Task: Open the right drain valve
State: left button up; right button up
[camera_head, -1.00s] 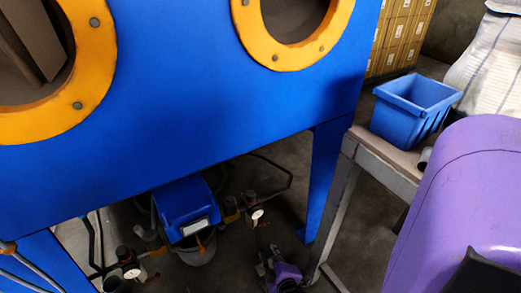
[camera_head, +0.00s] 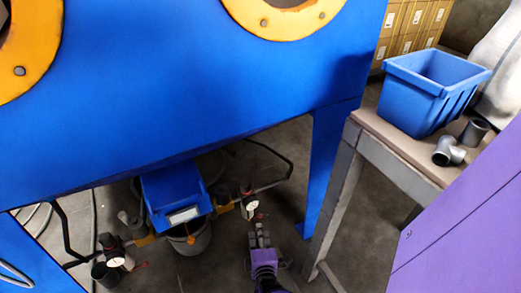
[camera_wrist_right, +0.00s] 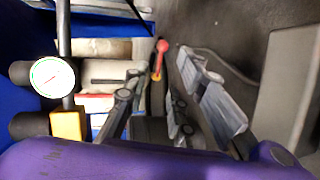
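The right drain valve shows as a small red handle (camera_head: 260,215) beside the right white gauge (camera_head: 252,205), under the blue cabinet. In the right wrist view, the red-tipped handle (camera_wrist_right: 161,47) sticks up between and beyond the two fingers. My right gripper (camera_head: 260,237) is just in front of the valve in the head view. The wrist view shows its fingers (camera_wrist_right: 165,105) spread apart, with nothing clearly held; contact with the handle cannot be told. My left gripper is not in view.
The blue cabinet (camera_head: 200,90) overhangs the valves; its right leg (camera_head: 325,165) and a table (camera_head: 375,170) stand to the right. A left gauge (camera_head: 116,261), a blue box (camera_head: 175,198) and a bucket (camera_head: 190,240) are to the left. The wrist view shows a gauge (camera_wrist_right: 52,77) at left.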

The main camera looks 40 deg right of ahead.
aim_at(256, 217)
jog(key=b+x, duration=0.3)
jog(key=x, duration=0.3)
jog(key=shift+w+d, duration=0.15)
jog(key=shift+w, duration=0.2)
jog(key=shift+f, duration=0.1)
grip_shut()
